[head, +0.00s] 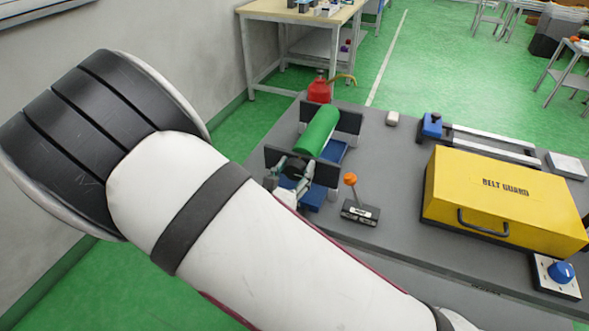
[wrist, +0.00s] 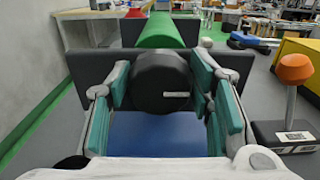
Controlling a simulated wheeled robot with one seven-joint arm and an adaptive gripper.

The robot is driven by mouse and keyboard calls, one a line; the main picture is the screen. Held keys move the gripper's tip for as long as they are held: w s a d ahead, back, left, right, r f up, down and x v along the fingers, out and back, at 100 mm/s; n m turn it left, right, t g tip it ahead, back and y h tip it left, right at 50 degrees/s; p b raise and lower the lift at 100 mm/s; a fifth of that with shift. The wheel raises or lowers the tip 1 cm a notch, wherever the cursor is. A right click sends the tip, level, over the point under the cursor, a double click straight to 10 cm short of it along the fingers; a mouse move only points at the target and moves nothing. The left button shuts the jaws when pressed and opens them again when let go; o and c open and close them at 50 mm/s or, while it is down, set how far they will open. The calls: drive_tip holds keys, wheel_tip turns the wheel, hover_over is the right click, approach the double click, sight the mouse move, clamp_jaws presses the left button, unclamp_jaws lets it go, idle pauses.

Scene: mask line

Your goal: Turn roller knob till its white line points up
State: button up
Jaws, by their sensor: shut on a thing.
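The roller knob (wrist: 158,76) is a round black disc facing me in the wrist view, at the near end of the green roller (wrist: 160,31). Its short white line (wrist: 176,94) lies nearly level, to the right of and a little below the knob's middle, and points right. My gripper (wrist: 161,88) has its teal-padded fingers on the left and right sides of the knob, shut on it. In the head view the green roller (head: 318,131) lies between two dark end plates, and my arm partly hides the gripper and knob.
An orange-topped lever (head: 350,179) stands right of the roller. The yellow belt guard (head: 500,200), a blue dial (head: 561,272) and a blue clamp-like part (head: 431,125) are farther right. A red oil can (head: 319,90) stands behind the roller. Grey tabletop is bare between them.

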drive_tip(key=n+p, duration=0.2)
drive_tip(key=n, duration=0.1)
drive_tip(key=shift+a+n, duration=0.1)
drive_tip(key=shift+n, duration=0.3)
drive_tip(key=n+p, duration=0.1)
drive_tip(key=n, duration=0.3)
drive_tip(key=shift+a+n+p, duration=0.1)
drive_tip(key=shift+n+p, duration=0.2)
drive_tip(key=n+p, duration=0.1)
drive_tip(key=n, duration=0.4)
drive_tip(key=shift+w+a+f, duration=0.1)
drive_tip(key=shift+f, duration=0.05)
drive_tip(key=shift+f+n+p, duration=0.1)
drive_tip(key=shift+n+p, duration=0.4)
drive_tip(key=shift+n, duration=1.6)
drive_tip(key=o, duration=1.1)
